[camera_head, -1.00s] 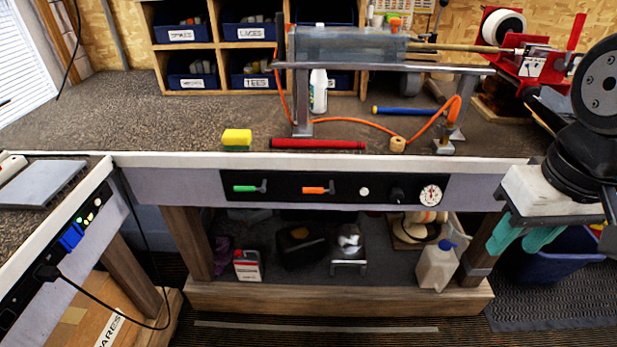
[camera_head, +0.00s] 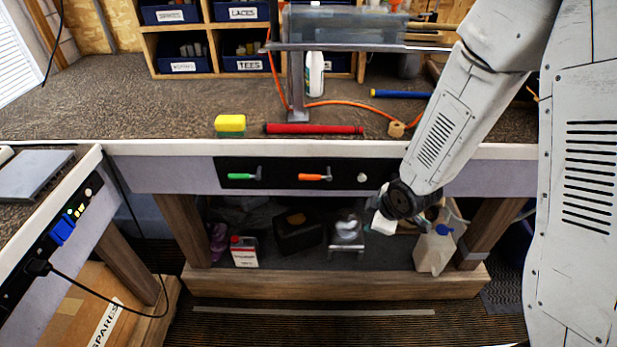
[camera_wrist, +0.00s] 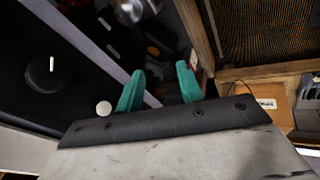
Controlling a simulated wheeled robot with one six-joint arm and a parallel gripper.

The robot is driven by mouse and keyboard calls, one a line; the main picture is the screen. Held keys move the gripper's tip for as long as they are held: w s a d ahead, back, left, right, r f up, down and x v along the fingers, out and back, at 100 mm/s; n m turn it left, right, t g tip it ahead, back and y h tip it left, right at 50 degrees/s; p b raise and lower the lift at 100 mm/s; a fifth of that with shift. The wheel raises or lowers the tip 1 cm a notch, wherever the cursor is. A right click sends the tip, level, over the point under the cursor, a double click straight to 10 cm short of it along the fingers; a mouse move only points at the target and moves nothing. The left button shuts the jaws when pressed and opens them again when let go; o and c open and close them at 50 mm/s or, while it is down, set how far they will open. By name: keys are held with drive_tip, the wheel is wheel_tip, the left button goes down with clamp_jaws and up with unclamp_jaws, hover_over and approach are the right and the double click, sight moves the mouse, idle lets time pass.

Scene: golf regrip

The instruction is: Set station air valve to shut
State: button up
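A black panel (camera_head: 282,184) on the bench's front face carries a green lever (camera_head: 243,177) and an orange lever (camera_head: 313,177). Both handles lie level and point left from their pivots. No readable label shows which is the station air valve. A pale round button (camera_head: 362,178) sits to their right; it seems to show in the wrist view (camera_wrist: 103,109) beside the left finger. My gripper's two teal fingers (camera_wrist: 160,88) are apart with nothing between them.
A black knob (camera_wrist: 46,76) shows in the wrist view. On the bench lie a red tube (camera_head: 314,129), a yellow sponge (camera_head: 230,122) and an orange hose (camera_head: 345,105). The shelf below holds a white jug (camera_head: 436,250) and a can (camera_head: 243,253). Space before the levers is clear.

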drive_tip(key=w+a+f+n+t+y, duration=0.2)
drive_tip(key=w+a+n+t+y, duration=0.15)
drive_tip(key=a+n, duration=0.2)
drive_tip(key=n+t+y, duration=0.3)
drive_tip(key=n+y, duration=0.3)
approach(311, 179)
drive_tip(key=r+x, duration=0.1)
drive_tip(key=x, duration=0.3)
drive_tip(key=shift+m, duration=0.25)
drive_tip(key=x, duration=0.5)
drive_tip(key=f+x, duration=0.1)
drive_tip(key=x, duration=0.1)
clamp_jaws()
